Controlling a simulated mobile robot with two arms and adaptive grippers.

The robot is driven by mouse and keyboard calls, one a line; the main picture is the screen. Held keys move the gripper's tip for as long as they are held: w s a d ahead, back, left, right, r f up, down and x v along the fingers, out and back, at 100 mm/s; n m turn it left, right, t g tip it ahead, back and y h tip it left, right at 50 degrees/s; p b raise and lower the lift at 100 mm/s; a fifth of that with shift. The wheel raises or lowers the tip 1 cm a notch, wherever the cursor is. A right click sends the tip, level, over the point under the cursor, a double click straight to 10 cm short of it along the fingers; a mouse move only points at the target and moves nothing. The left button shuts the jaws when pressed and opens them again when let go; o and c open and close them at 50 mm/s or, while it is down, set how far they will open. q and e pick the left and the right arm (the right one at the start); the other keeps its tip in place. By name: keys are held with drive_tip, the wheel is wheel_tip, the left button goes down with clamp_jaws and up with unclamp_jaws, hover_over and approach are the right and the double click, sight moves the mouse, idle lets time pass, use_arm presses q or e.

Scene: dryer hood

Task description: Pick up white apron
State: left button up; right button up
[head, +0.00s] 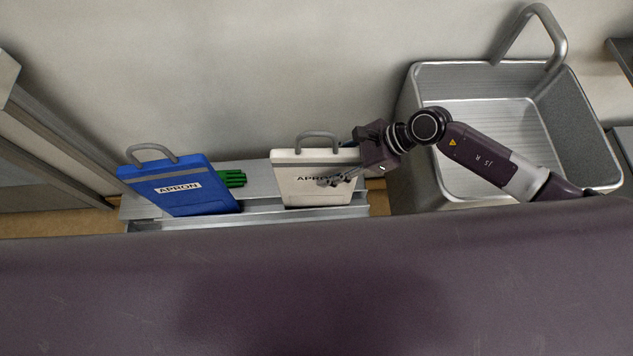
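The white apron (308,180) is a flat white rectangle with a grey loop handle at its top and the word APRON on its front. It stands leaning on a grey metal shelf in the middle of the head view. My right gripper (334,181) reaches in from the right, with its fingers in front of the right part of the white apron, covering part of the lettering. Whether the fingers touch the apron, and whether they are open or shut, I cannot tell. My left gripper is not in view.
A blue apron (181,189) leans on the same shelf (259,178) to the left. Green items (233,178) lie beside it. A metal sink (488,125) with a curved tap (541,22) stands at the right. My own dark body fills the bottom of the view.

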clamp_jaws()
drive_tip(key=shift+r, duration=0.15)
idle(0.6)
